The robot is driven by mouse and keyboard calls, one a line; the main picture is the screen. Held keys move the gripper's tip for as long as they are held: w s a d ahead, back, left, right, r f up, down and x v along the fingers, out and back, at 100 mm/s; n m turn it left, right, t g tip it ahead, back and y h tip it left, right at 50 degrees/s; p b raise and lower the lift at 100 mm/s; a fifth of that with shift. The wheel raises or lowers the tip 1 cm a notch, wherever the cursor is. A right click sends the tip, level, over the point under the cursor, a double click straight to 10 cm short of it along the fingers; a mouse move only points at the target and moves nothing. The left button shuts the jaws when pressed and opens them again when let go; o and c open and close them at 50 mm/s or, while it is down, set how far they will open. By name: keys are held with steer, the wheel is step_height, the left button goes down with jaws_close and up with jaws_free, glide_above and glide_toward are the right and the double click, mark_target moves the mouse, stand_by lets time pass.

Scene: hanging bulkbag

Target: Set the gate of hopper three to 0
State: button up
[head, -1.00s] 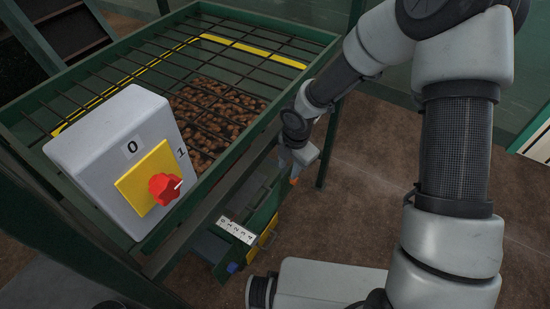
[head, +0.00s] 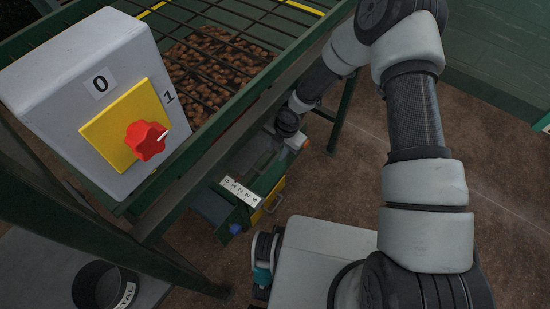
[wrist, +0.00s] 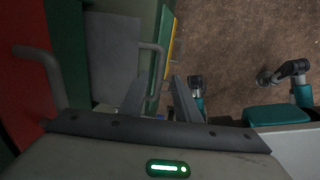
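A white scale plate (head: 241,191) with printed numbers sits on the green gate housing below the hopper (head: 185,150). A blue knob (head: 234,229) is at its lower end, and a blue bit (wrist: 160,117) shows low between my fingers in the wrist view. The gate's setting is too small to read. My gripper (wrist: 160,80) is open, its two fingers apart and nothing seen held. A grey bar handle (wrist: 157,58) stands near the fingertips; I cannot tell whether they touch. In the head view my gripper is mostly hidden by the hopper's edge.
A grey switch box (head: 100,105) with a red knob (head: 146,140) stands at the left, its white mark toward 1. A second grey handle (wrist: 40,78) is at the wrist view's left. A dark round container (head: 104,287) is lower left. Brown floor (head: 500,160) is open at right.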

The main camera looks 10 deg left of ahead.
mark_target(273, 159)
steer(key=shift+w+a+f+b, duration=0.1)
steer(key=shift+a+f+b, duration=0.1)
steer(key=shift+f, duration=0.9)
steer(key=shift+w+a+f+b, duration=0.1)
steer(key=shift+a+f+b, duration=0.1)
steer(key=shift+f, duration=0.9)
jaws_close()
steer(key=shift+a, duration=0.1)
